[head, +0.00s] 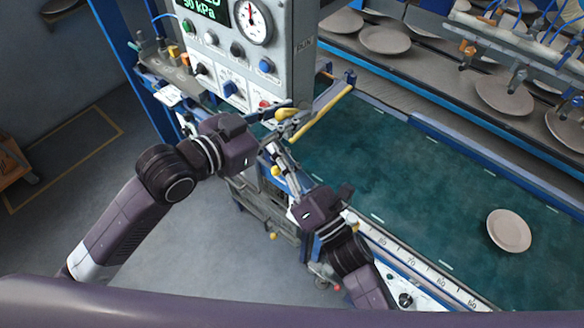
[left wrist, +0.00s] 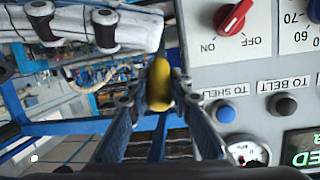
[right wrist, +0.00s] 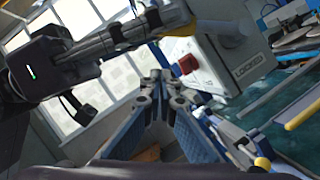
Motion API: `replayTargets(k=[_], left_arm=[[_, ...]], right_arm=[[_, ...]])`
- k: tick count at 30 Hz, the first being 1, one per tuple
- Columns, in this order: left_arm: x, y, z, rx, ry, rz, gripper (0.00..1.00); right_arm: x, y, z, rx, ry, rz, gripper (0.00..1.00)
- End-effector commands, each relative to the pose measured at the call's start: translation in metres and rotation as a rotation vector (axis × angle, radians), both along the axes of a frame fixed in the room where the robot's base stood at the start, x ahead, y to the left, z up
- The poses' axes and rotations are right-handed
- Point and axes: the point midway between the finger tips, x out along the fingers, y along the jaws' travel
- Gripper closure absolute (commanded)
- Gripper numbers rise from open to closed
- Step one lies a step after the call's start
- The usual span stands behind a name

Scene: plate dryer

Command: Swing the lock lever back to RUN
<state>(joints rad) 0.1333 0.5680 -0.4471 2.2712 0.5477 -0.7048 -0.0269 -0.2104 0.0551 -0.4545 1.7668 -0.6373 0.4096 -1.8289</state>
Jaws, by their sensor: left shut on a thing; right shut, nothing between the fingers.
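The lock lever has a yellow grip (left wrist: 159,82), which sits between my left fingers in the left wrist view. My left gripper (head: 284,116) is shut on this grip, beside the lower side of the grey control box (head: 285,75). The box's side carries a RUN label (head: 305,43). In the right wrist view a LOCKED label (right wrist: 250,66) shows on the box. My right gripper (head: 272,152) is shut and empty, below and in front of the left one. The lever's pivot is mostly hidden.
A yellow-edged bar (head: 322,110) juts out over the green belt (head: 410,180), close to both grippers. A plate (head: 508,230) lies on the belt at right. Blue, black and red knobs sit on the box front. Racks of plates stand behind the belt.

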Motion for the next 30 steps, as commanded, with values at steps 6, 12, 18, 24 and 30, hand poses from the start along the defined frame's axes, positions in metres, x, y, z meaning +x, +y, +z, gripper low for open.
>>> replayTargets(k=[6,12,18,24,30], left_arm=[[0.001,0.001,0.001,-0.001,-0.004,0.002,1.0],[0.001,0.001,0.001,-0.001,-0.003,0.001,1.0],[0.001,0.0,0.001,-0.001,-0.003,0.001,1.0],[0.001,0.0,0.001,-0.001,-0.003,0.001,1.0],[0.001,0.001,0.001,0.0,-0.002,0.003,1.0]], right_arm=[[0.01,-0.017,0.023,-0.003,-0.003,0.0,1.0],[0.013,-0.021,0.029,-0.001,0.0,-0.001,1.0],[0.013,-0.021,0.029,-0.001,0.0,-0.001,1.0],[0.015,-0.024,0.037,-0.001,-0.004,0.0,1.0],[0.019,-0.027,0.046,0.004,-0.007,-0.003,1.0]])
